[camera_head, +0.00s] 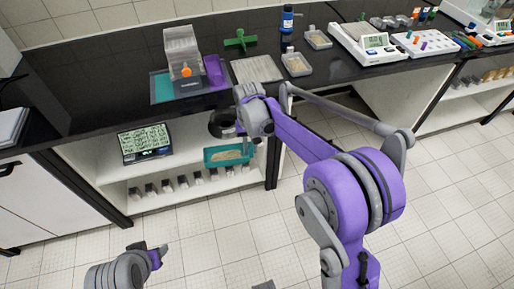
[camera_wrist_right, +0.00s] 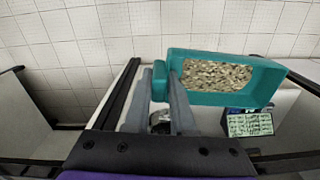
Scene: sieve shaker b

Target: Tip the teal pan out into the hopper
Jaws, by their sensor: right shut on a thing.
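The teal pan (camera_head: 222,163) hangs in front of the counter, by the open shelf below it. In the right wrist view the pan (camera_wrist_right: 222,99) holds a layer of pale grains and looks roughly level. My right gripper (camera_head: 243,138) is shut on the pan's short handle, which shows between the fingers (camera_wrist_right: 160,92) in the wrist view. A grey device with a clear, box-shaped top (camera_head: 181,42) and an orange knob stands on the counter. It may be the hopper; I cannot tell surely. My left gripper (camera_head: 158,254) is low at the left, away from the pan; its jaw opening is unclear.
A teal mat (camera_head: 161,88), a purple piece (camera_head: 214,72), a green cross-shaped object (camera_head: 240,40) and small trays (camera_head: 297,64) are on the black counter. The tiled floor in front is clear.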

